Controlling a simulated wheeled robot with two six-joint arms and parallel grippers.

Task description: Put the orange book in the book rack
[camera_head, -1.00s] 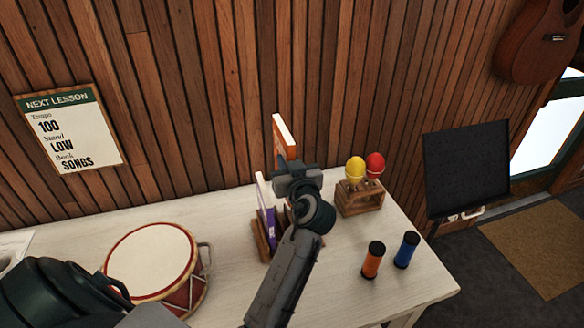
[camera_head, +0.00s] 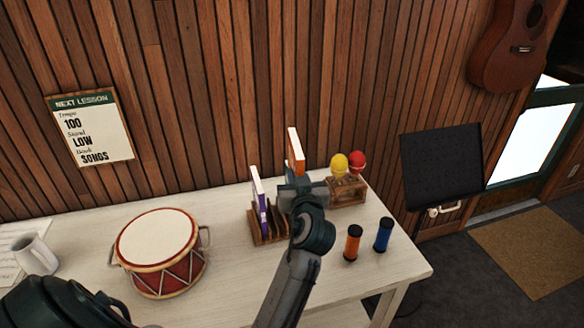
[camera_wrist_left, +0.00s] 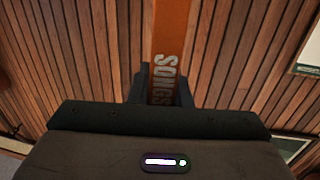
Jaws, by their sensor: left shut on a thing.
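The orange book (camera_head: 299,163) stands upright in my left gripper (camera_head: 303,190), its pale page edge facing left in the head view. In the left wrist view the orange spine (camera_wrist_left: 168,35) reads "SONGS" and sits between the two fingers of the left gripper (camera_wrist_left: 164,88). The wooden book rack (camera_head: 268,240) stands on the table with a purple book (camera_head: 260,205) in its left part. My gripper and the orange book are at the rack's right rear side. My wrist hides the book's lower end, so I cannot tell whether it touches the rack. My right gripper is not in view.
A wooden holder (camera_head: 347,193) with yellow and red maracas stands right of the gripper. Orange (camera_head: 352,243) and blue (camera_head: 383,235) shakers stand in front of it. A red drum (camera_head: 160,255) and white mug (camera_head: 36,253) are left. The plank wall is behind.

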